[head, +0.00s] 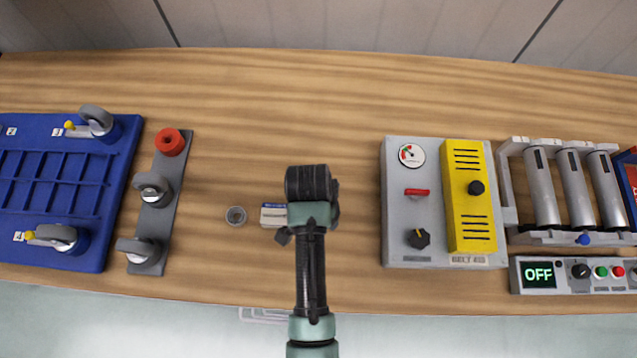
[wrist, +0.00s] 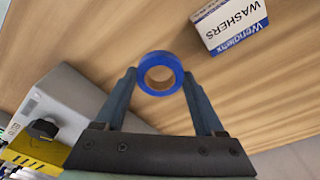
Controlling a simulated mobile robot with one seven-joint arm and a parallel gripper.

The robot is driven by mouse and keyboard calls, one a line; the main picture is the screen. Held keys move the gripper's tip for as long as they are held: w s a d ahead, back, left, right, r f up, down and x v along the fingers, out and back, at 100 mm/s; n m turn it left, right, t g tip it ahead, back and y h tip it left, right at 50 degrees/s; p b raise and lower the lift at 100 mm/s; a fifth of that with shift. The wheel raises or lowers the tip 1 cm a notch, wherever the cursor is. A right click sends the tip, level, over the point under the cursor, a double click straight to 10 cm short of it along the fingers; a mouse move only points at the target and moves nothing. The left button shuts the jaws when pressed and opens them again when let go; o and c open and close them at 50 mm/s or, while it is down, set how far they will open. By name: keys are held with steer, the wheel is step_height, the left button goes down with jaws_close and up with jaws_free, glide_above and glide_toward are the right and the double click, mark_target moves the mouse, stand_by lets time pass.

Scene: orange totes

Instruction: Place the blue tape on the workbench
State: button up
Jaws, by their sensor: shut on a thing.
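The blue tape (wrist: 160,57) is a small blue ring with a brown core in the wrist view. My gripper (wrist: 160,77) is shut on it, one finger on each side of the ring. In the head view my gripper (head: 311,195) is over the middle of the wooden workbench (head: 270,110), and my arm hides the tape there. The bench also fills much of the wrist view (wrist: 100,35). I cannot tell how high the tape is above the wood.
A washers box (head: 272,215) lies just left of my gripper, also in the wrist view (wrist: 230,24). Clamps on a grey plate (head: 158,215) and a blue fixture (head: 65,180) are left, a control box (head: 398,225) right. The bench's back is clear.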

steer(key=shift+f, duration=2.4)
steer(key=shift+f, duration=0.1)
steer(key=o, duration=1.3)
